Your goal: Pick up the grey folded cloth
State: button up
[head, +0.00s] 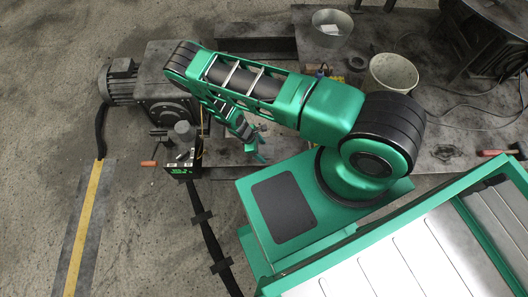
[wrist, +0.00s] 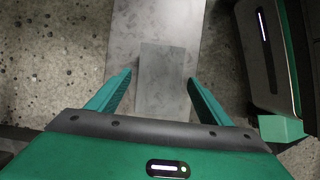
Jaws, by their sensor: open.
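The grey folded cloth (wrist: 165,68) shows in the wrist view as a flat, slightly darker grey rectangle. It lies on a paler grey surface (wrist: 155,20). My gripper (wrist: 160,78) is open, with one green finger on each side of the cloth in the picture. The gap between the fingers looks empty, and I cannot tell the height above the cloth. In the head view my gripper (head: 259,154) is small and points down past the arm. I cannot make out the cloth there.
A motor with a gearbox (head: 165,97) stands left of my gripper, with a small black device (head: 180,160) below it. Two buckets, one grey (head: 331,28) and one pale (head: 393,75), stand at the upper right. Loose cables lie at the right. Open floor extends at the left.

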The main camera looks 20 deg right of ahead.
aim_at(266, 150)
jog(key=shift+c, duration=0.3)
jog(key=c, duration=1.1)
jog(key=shift+r, duration=0.85)
notch_tip(266, 150, up, 3)
jog(key=shift+f, duration=0.2)
jog(key=w+r, duration=0.2)
jog(key=w, duration=0.1)
jog(key=w+d+r, duration=0.1)
jog(key=w+r, duration=0.1)
jog(key=w, duration=0.2)
jog(key=w+d+r, duration=0.1)
jog(key=w+r, duration=0.1)
jog(key=w, duration=0.2)
jog(key=shift+w+d+r, duration=0.2)
jog(key=shift+d+r, duration=0.05)
jog(key=shift+r, duration=0.1)
jog(key=shift+o, duration=1.1)
jog(key=shift+c, duration=0.5)
